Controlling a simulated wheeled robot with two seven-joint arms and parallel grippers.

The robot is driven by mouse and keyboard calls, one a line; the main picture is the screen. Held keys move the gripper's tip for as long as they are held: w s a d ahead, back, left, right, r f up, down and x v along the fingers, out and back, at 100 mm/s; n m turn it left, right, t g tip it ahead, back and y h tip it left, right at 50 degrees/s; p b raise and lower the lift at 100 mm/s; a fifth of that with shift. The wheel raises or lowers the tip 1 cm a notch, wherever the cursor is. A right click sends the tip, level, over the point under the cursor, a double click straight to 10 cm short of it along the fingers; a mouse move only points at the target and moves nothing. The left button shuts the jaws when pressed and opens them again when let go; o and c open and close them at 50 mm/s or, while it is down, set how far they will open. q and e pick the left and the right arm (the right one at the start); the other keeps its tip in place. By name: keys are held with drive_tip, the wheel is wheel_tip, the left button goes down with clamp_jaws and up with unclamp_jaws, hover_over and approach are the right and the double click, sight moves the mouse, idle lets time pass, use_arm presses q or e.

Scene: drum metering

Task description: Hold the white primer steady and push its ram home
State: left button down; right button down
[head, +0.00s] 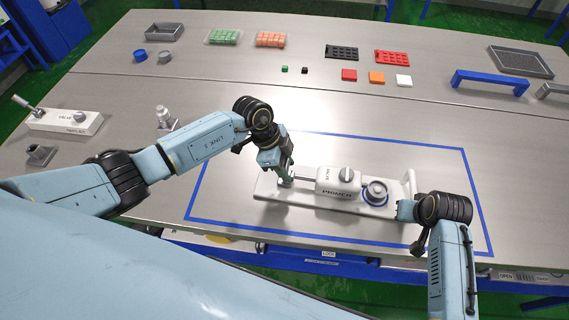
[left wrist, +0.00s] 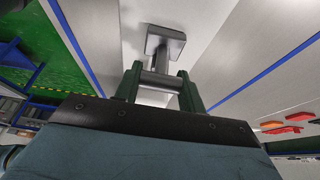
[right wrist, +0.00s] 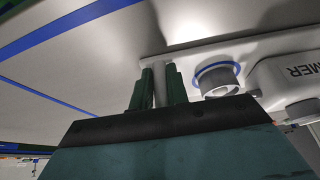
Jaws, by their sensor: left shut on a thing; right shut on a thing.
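The white primer (head: 338,182) lies on its white base plate (head: 265,188) inside a blue-outlined area. My left gripper (head: 284,174) is shut on the ram handle (left wrist: 162,78) at the rod's outer end. My right gripper (head: 408,207) is shut on the white grip bar (right wrist: 160,85) at the base plate's right end.
Trays, colored blocks and a blue bracket (head: 490,80) stand along the back. The table around the primer is clear.

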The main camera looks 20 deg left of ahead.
use_arm(q)
hover_over(306, 184)
drive_tip(key=shift+d, duration=0.1)
use_arm(e)
drive_tip(key=shift+a, duration=0.1)
use_arm(q)
drive_tip(key=c, duration=0.8)
unclamp_jaws()
drive_tip(key=shift+c, duration=0.2)
drive_tip(key=shift+r, duration=0.1)
drive_tip(key=v, duration=1.2)
use_arm(e)
drive_tip(key=c, duration=1.3)
unclamp_jaws()
